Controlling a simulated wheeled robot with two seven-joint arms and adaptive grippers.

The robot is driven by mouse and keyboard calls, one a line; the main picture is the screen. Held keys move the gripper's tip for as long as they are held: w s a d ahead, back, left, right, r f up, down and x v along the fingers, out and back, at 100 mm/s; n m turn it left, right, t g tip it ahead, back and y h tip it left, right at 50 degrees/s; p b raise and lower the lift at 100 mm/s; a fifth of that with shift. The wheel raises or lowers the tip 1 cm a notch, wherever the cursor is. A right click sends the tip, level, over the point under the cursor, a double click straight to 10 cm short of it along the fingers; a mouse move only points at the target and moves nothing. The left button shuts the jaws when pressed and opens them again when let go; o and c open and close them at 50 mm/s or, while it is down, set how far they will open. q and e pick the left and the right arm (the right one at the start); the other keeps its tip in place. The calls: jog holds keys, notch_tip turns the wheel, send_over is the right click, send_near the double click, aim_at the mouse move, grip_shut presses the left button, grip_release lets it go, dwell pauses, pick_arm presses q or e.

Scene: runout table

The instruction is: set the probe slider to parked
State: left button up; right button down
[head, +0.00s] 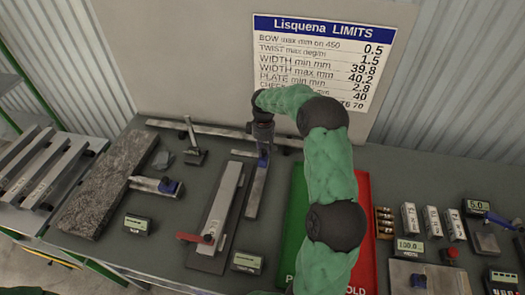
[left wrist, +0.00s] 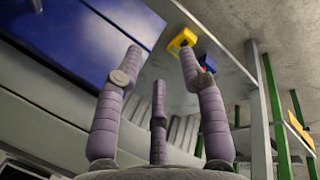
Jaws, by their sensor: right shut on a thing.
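My right arm, in a green sleeve, reaches over the table in the head view. Its dark gripper (head: 263,147) points down and is shut on a small blue slider (head: 263,161) near the far end of a narrow steel rail (head: 256,190). The gripper partly hides the slider, so I cannot read any parked mark. My left gripper (left wrist: 160,70) shows in the left wrist view, its purple-grey fingers spread apart with nothing between them. It is outside the head view.
A flat bar with a red lever (head: 191,237) lies left of the rail. A granite block (head: 105,183) and a blue-jawed gauge (head: 168,187) are farther left. Green and red panels (head: 364,225) lie right, partly under my arm. A limits sign (head: 320,60) stands behind.

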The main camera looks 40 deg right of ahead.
jog(key=shift+w+d+r, duration=0.1)
jog(key=shift+d, duration=0.1)
jog(key=c, duration=1.2)
grip_release()
jog(key=shift+o, duration=1.1)
jog(key=shift+w, duration=0.1)
notch_tip(320, 180, up, 12)
